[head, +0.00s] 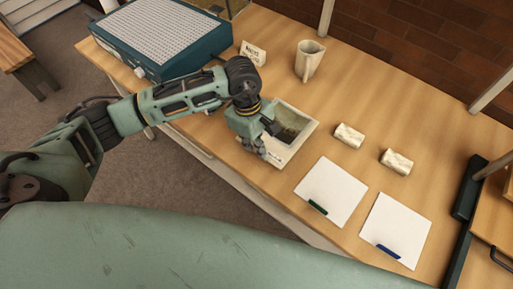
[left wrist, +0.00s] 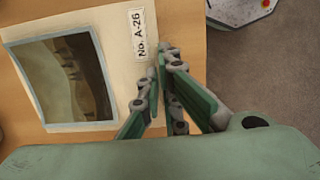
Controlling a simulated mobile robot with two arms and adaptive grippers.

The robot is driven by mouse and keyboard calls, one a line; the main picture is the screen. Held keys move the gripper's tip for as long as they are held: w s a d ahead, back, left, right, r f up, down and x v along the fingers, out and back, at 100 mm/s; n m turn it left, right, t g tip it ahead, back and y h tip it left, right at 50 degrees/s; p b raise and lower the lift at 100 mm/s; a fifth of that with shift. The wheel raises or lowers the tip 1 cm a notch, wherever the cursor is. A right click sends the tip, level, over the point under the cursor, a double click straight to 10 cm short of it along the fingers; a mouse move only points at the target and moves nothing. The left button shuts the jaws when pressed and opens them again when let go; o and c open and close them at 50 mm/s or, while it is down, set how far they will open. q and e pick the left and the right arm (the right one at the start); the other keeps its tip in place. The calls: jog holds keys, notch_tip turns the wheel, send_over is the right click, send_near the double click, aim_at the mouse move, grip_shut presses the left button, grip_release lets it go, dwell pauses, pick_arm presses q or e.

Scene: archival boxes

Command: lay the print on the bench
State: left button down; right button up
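The print (head: 303,140) is a dark picture in a cream mat with a "No. A-26" label. In the head view it is at the bench's front part, just right of my left gripper. In the left wrist view the print (left wrist: 110,22) fills the upper left, label side towards the fingers. My left gripper (head: 268,143) is at the mat's label-side edge; in the left wrist view its fingertips (left wrist: 162,58) are close together on that edge. Whether the print touches the bench (head: 240,178) is hard to tell. My right gripper is out of view.
Two white sheets (head: 335,187) (head: 398,228) with a green and a blue clip lie to the right. Two small pale blocks (head: 349,135) (head: 397,161), a cream jug (head: 309,60) and a small sign (head: 253,52) stand behind. A teal box with a perforated top (head: 165,38) is at the left.

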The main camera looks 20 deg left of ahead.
pick_arm(q)
notch_tip(320, 180, down, 2)
jog(key=shift+f+p, duration=0.15)
jog(key=shift+p, duration=0.25)
jog(key=shift+f+b, duration=0.3)
jog(key=shift+f, duration=0.05)
jog(key=c, duration=2)
grip_release()
jog(key=shift+r, duration=0.1)
jog(key=shift+r+p, duration=0.2)
jog(key=shift+p, duration=0.1)
jog(key=r+b, duration=0.1)
jog(key=r, duration=0.2)
jog(key=a+r+b, duration=0.1)
jog(key=r, duration=0.2)
jog(key=r+b, duration=0.1)
jog(key=r, duration=0.3)
jog(key=shift+w+a+r, duration=0.1)
jog(key=shift+w+a, duration=0.15)
jog(key=shift+a, duration=0.05)
jog(key=shift+a+r, duration=0.1)
jog(key=shift+r, duration=0.65)
